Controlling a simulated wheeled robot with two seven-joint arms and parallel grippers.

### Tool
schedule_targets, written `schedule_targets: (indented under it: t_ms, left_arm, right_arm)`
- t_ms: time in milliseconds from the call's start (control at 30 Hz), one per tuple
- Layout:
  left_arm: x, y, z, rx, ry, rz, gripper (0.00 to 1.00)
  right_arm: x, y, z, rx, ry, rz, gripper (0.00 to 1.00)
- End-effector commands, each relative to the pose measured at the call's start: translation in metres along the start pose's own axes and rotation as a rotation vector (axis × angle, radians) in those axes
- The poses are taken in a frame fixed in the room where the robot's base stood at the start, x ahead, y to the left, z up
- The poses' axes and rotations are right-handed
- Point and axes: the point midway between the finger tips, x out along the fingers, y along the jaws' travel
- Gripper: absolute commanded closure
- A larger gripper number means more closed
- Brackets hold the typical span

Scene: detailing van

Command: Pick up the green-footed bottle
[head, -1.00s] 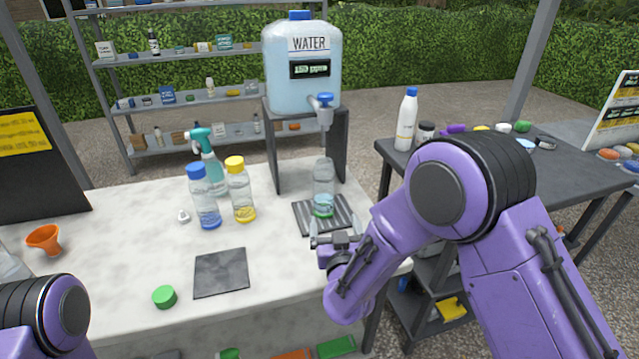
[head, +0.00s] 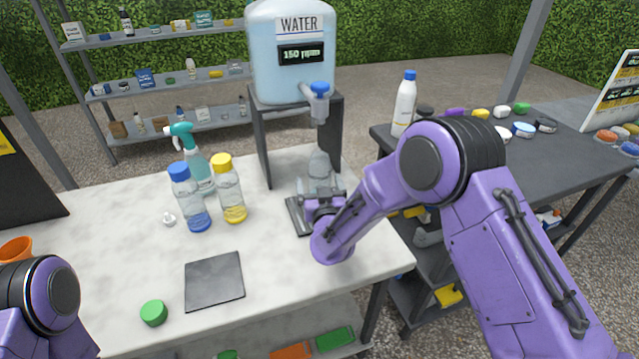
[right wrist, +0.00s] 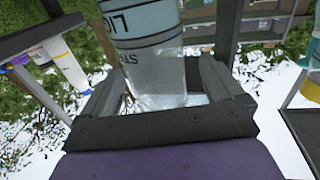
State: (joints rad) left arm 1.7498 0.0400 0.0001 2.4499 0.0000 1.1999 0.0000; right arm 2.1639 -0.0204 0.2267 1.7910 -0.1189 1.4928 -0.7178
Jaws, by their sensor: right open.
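The green-footed bottle (head: 319,170) is clear and stands upright under the water tank's tap, on the dark ribbed tray (head: 298,216). My right gripper (head: 322,192) is in front of it and hides its lower part and green foot. In the right wrist view the clear bottle (right wrist: 150,45), with dark printed lettering, lies between the two fingers of the open right gripper (right wrist: 155,78). Whether a finger touches it I cannot tell. My left gripper is out of view; only part of my left arm shows at lower left.
A blue-capped bottle (head: 190,198), a yellow-capped bottle (head: 229,190) and a teal spray bottle (head: 197,160) stand left of the tray. The tap (head: 319,95) hangs directly above the bottle. A dark square mat (head: 214,280) and green cap (head: 153,313) lie nearer the front.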

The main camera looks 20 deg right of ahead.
Motion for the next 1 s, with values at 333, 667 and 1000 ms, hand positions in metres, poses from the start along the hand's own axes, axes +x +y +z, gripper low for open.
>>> schedule_targets:
  t_ms: [333,667,1000]
  left_arm:
    - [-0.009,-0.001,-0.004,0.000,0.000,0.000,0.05]
    - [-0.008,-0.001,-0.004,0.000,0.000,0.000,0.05]
    - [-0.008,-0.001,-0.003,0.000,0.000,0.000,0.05]
  right_arm:
    - [0.037,0.004,0.001,0.000,0.000,0.001,0.06]
    - [0.036,0.004,0.001,0.000,0.000,0.001,0.77]
    - [0.037,0.004,-0.007,0.001,0.004,0.002,0.78]
